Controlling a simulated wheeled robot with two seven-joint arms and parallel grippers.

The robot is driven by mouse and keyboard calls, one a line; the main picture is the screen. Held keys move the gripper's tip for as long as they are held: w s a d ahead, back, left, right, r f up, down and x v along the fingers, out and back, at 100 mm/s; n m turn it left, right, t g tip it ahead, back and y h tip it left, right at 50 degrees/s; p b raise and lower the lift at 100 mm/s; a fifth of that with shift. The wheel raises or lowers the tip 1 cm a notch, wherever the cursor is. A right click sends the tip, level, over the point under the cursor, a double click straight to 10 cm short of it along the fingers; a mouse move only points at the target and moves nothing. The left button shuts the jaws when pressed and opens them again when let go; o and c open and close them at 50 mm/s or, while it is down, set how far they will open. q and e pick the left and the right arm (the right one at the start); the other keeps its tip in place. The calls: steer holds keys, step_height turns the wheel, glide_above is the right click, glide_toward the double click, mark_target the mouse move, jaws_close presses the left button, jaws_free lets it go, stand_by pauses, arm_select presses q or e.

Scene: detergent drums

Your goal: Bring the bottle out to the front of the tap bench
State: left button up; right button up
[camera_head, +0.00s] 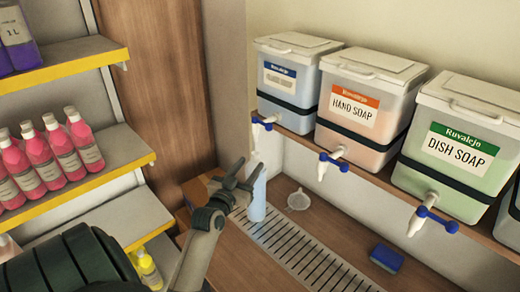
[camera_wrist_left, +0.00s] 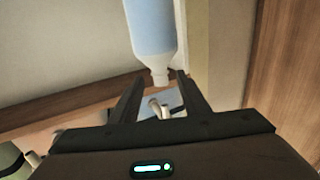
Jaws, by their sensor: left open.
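The bottle (camera_head: 257,200), pale blue with a whitish neck, stands upright on the tap bench (camera_head: 325,235) at the left end of the drain grate. It is below the leftmost tap (camera_head: 266,121). My left gripper (camera_head: 246,172) is open at the bottle's upper part, and its fingers partly cover it in the head view. In the left wrist view, the bottle (camera_wrist_left: 151,28) appears neck down, with its neck just beyond and between the open fingertips (camera_wrist_left: 158,80). I cannot tell whether a finger touches it. My right gripper is not in view.
A drum with a blue label (camera_head: 288,70), a hand soap drum (camera_head: 365,95) and a dish soap drum (camera_head: 460,140) stand on the shelf above. A funnel (camera_head: 298,200) and a blue sponge (camera_head: 386,258) lie on the bench.

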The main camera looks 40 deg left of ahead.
arm_select(q)
steer(key=p+x, duration=0.2)
steer(key=x, duration=0.7)
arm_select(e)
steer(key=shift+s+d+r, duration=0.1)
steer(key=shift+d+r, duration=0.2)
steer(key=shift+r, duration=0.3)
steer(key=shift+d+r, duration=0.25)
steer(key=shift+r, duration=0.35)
arm_select(q)
steer(key=shift+w, duration=0.1)
jaws_close()
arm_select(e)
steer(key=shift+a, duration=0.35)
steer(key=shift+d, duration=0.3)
